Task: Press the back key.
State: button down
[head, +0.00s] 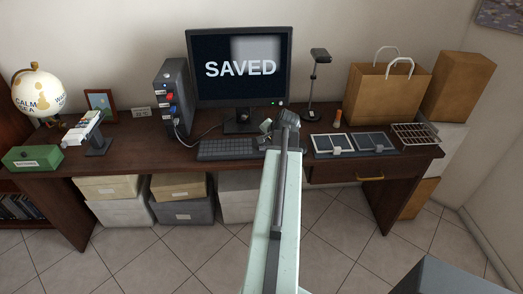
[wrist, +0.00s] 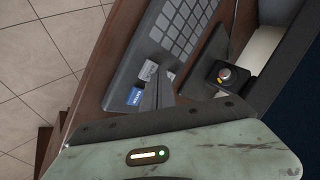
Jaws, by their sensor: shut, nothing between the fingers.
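The grey keyboard (head: 228,149) lies on the desk in front of the monitor. In the wrist view the keyboard (wrist: 158,34) shows its grid of keys. At its near end are a large blue key (wrist: 135,96) and a large grey key (wrist: 148,71). Their lettering is too small to read, so I cannot tell which is the back key. My gripper (wrist: 157,88) is shut and empty, with its tips close beside these two keys. I cannot tell whether it touches either. In the head view my gripper (head: 287,120) is by the keyboard's right end, which my arm partly hides.
The monitor (head: 240,85) reads "SAVED". A computer tower (head: 173,95) stands left of it. A globe (head: 38,93) and green box (head: 32,158) are at the left.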

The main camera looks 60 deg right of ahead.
jog(key=shift+f+b, duration=0.3)
jog(key=shift+f, duration=0.05)
dwell(0.6)
jog(key=shift+r, duration=0.1)
jog(key=shift+r+p, duration=0.75)
jog(key=shift+p, duration=0.1)
notch_tip(320, 180, up, 5)
jog(key=p, duration=0.5)
jog(key=shift+r, duration=0.15)
jog(key=shift+w, duration=0.1)
